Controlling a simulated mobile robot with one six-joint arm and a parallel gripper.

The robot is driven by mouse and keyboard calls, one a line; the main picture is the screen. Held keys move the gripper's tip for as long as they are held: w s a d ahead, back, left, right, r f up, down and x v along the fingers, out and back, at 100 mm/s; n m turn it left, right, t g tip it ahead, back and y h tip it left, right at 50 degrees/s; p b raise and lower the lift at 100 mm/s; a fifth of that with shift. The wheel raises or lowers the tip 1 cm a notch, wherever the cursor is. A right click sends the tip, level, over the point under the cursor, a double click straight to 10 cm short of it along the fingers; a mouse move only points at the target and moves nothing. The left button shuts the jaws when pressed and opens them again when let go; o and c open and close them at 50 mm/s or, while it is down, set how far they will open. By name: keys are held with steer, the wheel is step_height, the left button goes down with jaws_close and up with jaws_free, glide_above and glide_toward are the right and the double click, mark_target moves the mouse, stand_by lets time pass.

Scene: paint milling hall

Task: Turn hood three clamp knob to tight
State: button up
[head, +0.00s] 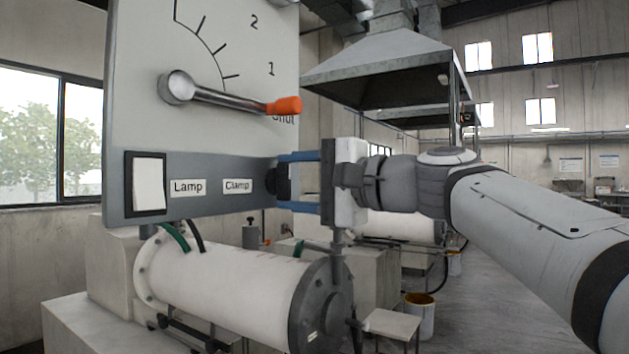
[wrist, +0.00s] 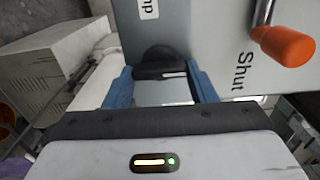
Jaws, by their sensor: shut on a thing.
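The black clamp knob (head: 283,181) sits at the right end of the panel's grey lower strip, right of the label "Clamp" (head: 237,185). In the wrist view the knob (wrist: 160,63) shows as a dark round base with a bar-like grip. My gripper (head: 290,182) reaches it from the right, its blue fingers above and below the knob. In the wrist view my gripper (wrist: 162,76) has a finger on each side of the bar, shut on it. No tight or loose mark is readable, and no hood number shows.
A steel lever (head: 225,97) with an orange grip points near "Shut", close above my gripper. A white rocker switch (head: 149,184) is beside the label "Lamp". A white mill cylinder (head: 225,275) lies below the panel. A grey hood (head: 385,68) hangs behind.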

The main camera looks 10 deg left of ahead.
stand_by(0.3)
steer(key=o, duration=1)
steer(key=shift+b+v, duration=0.9)
steer(key=shift+v, duration=3.05)
steer(key=shift+w, duration=0.1)
